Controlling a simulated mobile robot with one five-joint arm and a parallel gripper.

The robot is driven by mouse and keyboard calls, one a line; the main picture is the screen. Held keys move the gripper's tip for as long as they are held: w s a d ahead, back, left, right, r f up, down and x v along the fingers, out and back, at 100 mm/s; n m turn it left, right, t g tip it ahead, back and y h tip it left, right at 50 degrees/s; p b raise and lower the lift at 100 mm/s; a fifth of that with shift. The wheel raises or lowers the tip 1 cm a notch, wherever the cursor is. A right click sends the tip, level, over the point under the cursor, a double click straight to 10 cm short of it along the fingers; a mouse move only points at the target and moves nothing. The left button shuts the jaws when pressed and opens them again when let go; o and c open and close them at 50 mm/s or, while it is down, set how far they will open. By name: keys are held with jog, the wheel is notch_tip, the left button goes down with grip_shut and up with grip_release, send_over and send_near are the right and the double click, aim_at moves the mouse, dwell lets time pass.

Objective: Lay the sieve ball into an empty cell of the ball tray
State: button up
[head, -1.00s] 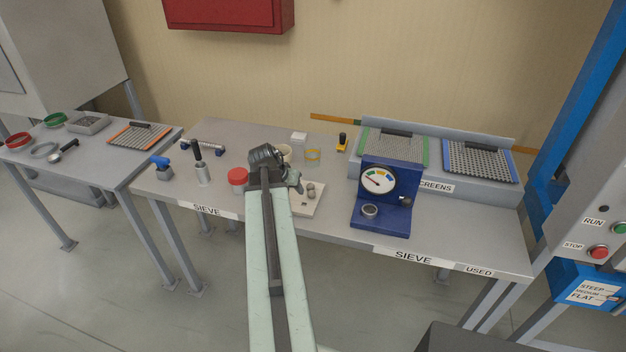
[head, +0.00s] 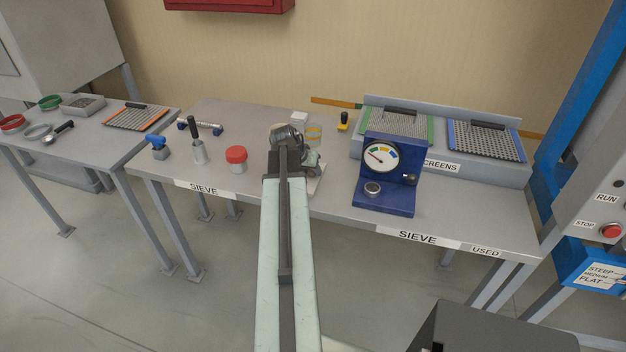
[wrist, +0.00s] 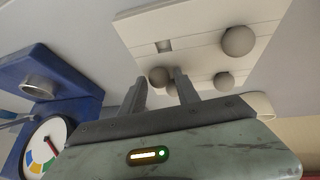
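A sieve ball (wrist: 158,76), small and grey-brown, sits between the two fingertips of my gripper (wrist: 161,82), which look closed on its sides. The white ball tray (wrist: 200,58) is right at the fingers in the wrist view. Two other balls lie on it, one nearer (wrist: 238,40) and one farther (wrist: 223,80). I cannot tell whether that ball touches the tray. In the head view my gripper (head: 300,165) hides most of the tray (head: 316,184).
A blue gauge stand (head: 388,175) is close on the right. A red-lidded jar (head: 236,160) and a dark-handled tool (head: 197,140) stand to the left. Framed screens (head: 485,140) lie at the back right.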

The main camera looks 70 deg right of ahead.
jog(key=shift+r, duration=0.1)
grip_shut()
